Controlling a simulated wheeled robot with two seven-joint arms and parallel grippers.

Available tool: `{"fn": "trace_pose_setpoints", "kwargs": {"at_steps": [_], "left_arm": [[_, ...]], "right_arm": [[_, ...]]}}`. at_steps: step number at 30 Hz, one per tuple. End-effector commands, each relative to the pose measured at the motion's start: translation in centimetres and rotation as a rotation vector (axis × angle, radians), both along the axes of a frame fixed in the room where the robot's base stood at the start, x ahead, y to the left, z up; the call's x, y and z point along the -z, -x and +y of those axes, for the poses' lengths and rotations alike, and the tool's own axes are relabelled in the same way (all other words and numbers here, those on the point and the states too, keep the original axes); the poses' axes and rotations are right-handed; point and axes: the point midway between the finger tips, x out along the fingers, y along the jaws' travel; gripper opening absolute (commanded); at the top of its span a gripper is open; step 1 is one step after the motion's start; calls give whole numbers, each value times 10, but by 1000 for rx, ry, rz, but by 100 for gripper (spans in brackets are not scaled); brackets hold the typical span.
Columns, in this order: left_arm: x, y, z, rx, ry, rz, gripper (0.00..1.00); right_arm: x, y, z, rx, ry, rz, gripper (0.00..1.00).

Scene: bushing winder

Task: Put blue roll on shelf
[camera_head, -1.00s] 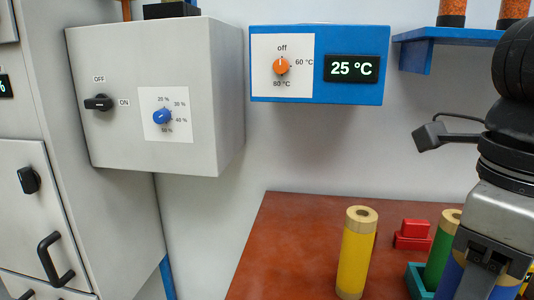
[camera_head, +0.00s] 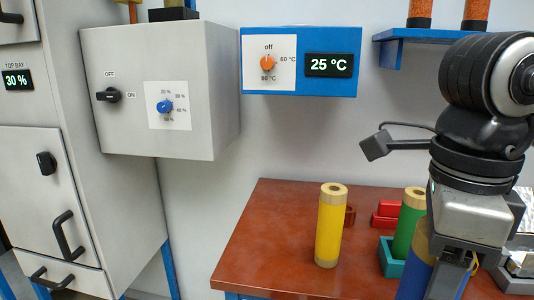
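The blue roll (camera_head: 413,280) stands roughly upright at the lower right, in front of the green roll. My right gripper (camera_head: 448,280) is in front of it and hides much of it. The fingertips are hidden or cut off at the bottom edge, so I cannot tell whether they are shut on the roll. A blue shelf (camera_head: 391,52) is on the wall at the upper right, with orange-filled cylinders (camera_head: 420,12) on it. My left gripper is out of view.
A yellow roll (camera_head: 331,225) stands on the red-brown table (camera_head: 270,225). A green roll (camera_head: 405,225) stands by a teal holder (camera_head: 388,262). Red blocks (camera_head: 386,214) lie behind. A blue temperature box (camera_head: 300,87) and a grey control box (camera_head: 160,135) hang at left. The table's left part is clear.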

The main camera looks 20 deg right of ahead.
Motion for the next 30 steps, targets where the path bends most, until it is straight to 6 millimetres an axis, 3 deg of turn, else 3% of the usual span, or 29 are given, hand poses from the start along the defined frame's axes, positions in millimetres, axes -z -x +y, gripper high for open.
{"fn": "trace_pose_setpoints", "kwargs": {"at_steps": [11,21,30], "left_arm": [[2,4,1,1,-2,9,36],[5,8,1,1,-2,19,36],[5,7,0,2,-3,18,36]], "right_arm": [[43,-65,24,-766,-1,7,1],[109,-117,48,-1570,-1,4,1],[169,-144,68,-2193,1,1,1]]}}
